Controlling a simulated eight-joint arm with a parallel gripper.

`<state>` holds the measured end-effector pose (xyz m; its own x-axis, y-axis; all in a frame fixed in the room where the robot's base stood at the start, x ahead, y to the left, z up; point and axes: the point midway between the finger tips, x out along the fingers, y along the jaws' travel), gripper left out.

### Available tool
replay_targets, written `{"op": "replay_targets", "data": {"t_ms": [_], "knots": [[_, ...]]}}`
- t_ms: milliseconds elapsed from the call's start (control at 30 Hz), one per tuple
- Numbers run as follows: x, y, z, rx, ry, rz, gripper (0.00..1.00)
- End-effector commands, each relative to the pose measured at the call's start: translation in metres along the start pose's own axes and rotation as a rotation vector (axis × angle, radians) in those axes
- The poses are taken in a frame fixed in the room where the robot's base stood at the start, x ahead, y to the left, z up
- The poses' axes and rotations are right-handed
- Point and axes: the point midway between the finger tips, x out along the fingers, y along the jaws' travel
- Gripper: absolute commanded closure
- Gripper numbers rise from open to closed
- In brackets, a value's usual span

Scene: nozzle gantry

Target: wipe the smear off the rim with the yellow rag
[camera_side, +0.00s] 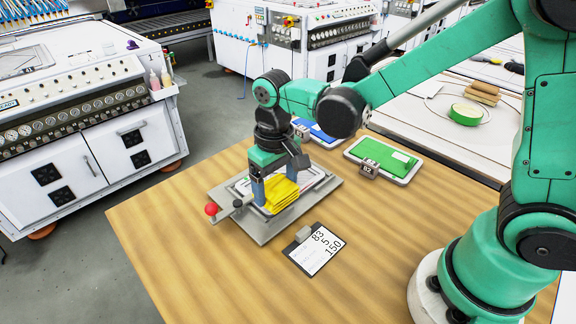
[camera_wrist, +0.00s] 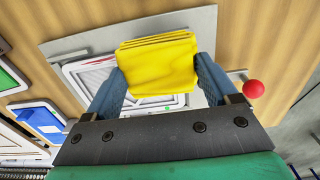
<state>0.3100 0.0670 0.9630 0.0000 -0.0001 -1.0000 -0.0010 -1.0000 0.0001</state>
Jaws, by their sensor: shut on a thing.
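My gripper (camera_side: 273,191) is shut on the folded yellow rag (camera_side: 284,196), which also shows between both blue fingers in the wrist view (camera_wrist: 157,65). The rag is over the white frame (camera_side: 316,178) on a grey plate (camera_side: 262,236). In the wrist view a thin reddish smear (camera_wrist: 98,62) lies on the frame's rim, left of the rag and apart from it in the picture. The rag and fingers hide the middle of the frame. I cannot tell whether the rag touches the frame.
A red-knobbed lever (camera_side: 211,209) stands at the plate's left corner. A green-filled tray (camera_side: 384,157) with a tag and a blue one (camera_side: 322,137) lie behind. A clipboard (camera_side: 315,249) lies in front. The wooden table's (camera_side: 180,255) front left is clear.

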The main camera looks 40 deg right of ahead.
Motion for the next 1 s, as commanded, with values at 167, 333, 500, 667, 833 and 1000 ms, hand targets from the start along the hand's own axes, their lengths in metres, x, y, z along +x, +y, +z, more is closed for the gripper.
{"op": "replay_targets", "data": {"t_ms": [167, 333, 500, 667, 833, 1000], "knots": [[-0.016, 0.000, 0.000, 0.000, 0.000, 0.000, 0.62], [-0.032, 0.000, 0.000, 0.000, 0.000, 0.000, 0.62], [-0.047, 0.000, 0.000, 0.000, 0.000, 0.000, 0.62], [-0.057, 0.000, 0.000, 0.000, 0.000, 0.000, 0.62], [-0.058, 0.000, 0.000, 0.000, 0.000, 0.000, 0.62], [-0.058, 0.000, 0.000, 0.000, 0.000, 0.000, 0.62]]}}
